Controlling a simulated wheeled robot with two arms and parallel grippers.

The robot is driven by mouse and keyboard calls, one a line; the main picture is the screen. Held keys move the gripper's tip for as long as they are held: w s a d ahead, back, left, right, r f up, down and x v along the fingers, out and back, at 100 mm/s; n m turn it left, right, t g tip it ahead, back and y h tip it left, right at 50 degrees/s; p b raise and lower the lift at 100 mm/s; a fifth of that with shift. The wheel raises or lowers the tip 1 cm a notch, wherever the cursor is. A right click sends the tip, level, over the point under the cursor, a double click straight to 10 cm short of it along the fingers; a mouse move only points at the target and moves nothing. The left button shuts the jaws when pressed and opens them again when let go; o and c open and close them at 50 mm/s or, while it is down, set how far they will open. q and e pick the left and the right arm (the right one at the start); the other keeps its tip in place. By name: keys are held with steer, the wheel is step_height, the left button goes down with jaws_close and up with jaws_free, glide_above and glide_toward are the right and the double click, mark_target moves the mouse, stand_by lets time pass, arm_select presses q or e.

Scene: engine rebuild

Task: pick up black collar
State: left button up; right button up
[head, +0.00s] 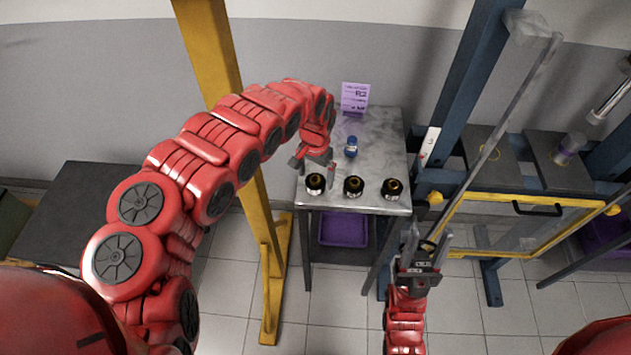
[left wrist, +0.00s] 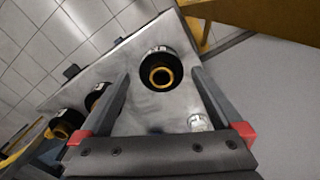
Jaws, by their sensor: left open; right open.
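Three black collars with brass-coloured centres stand in a row near the front edge of a metal-topped table (head: 385,140): a left one (head: 316,184), a middle one (head: 353,187) and a right one (head: 393,189). My left gripper (head: 313,167) is open and empty, just above and behind the left collar. In the left wrist view, one collar (left wrist: 161,70) lies in line with the gap between the open fingers, near their tips; I cannot tell its exact height below them. The other two collars (left wrist: 66,122) (left wrist: 97,94) are outside the left finger. My right gripper (head: 428,242) is open and empty, in front of the table.
A blue can (head: 351,147) stands behind the collars, and a purple sign (head: 355,97) at the back of the table. A purple bin (head: 343,229) sits below. A yellow post (head: 215,50) rises at left; a blue press frame (head: 462,90) stands at right.

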mark_target(315, 178)
arm_select(q)
steer(key=shift+w+f+p, duration=0.1)
steer(key=shift+f+p, duration=0.35)
steer(key=shift+f, duration=1.05)
steer(key=shift+a, duration=0.1)
jaws_close()
